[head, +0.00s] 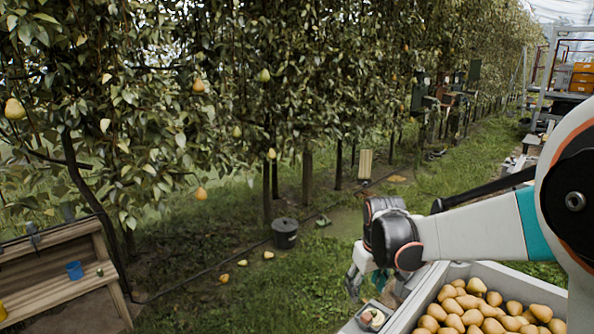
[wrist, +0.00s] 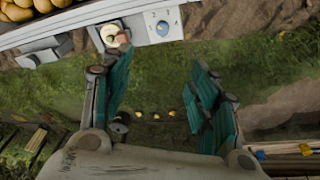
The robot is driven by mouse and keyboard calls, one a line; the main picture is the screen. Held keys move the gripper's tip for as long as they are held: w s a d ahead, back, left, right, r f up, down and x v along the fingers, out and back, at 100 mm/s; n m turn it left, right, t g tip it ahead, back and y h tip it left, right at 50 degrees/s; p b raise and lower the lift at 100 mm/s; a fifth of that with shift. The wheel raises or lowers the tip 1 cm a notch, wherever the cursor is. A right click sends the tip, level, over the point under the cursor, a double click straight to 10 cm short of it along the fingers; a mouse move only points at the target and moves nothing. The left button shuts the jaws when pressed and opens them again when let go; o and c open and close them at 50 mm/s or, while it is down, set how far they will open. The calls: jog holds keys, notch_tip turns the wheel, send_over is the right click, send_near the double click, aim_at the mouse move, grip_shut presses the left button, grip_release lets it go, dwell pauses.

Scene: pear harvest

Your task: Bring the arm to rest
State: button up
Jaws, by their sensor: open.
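My arm reaches in from the right in the head view and bends down at the wrist. My gripper (head: 360,282) hangs at the left end of the crate of pears (head: 506,281), its fingers pointing down and partly hidden by the wrist. The crate's edge (wrist: 62,24) shows at the upper left there.
A small tray (head: 371,318) with a round item sits beside the crate. A dark bucket (head: 285,233) stands by the trees, with several fallen pears (head: 242,263) on the grass. A wooden bench (head: 62,284) with a blue cup (head: 74,270) is at left. Pears (head: 201,193) hang in the trees.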

jog(key=s+d+r+m+t, duration=0.1)
jog(key=s+r+m+t, duration=0.1)
jog(key=s+r, duration=0.9)
jog(key=s+d+f+m+t, duration=0.1)
jog(key=s+f+m+t, duration=0.1)
jog(key=s, duration=1.3)
jog(key=shift+s+d+t, duration=0.15)
jog(key=shift+s+t, duration=0.05)
jog(key=shift+t, duration=0.2)
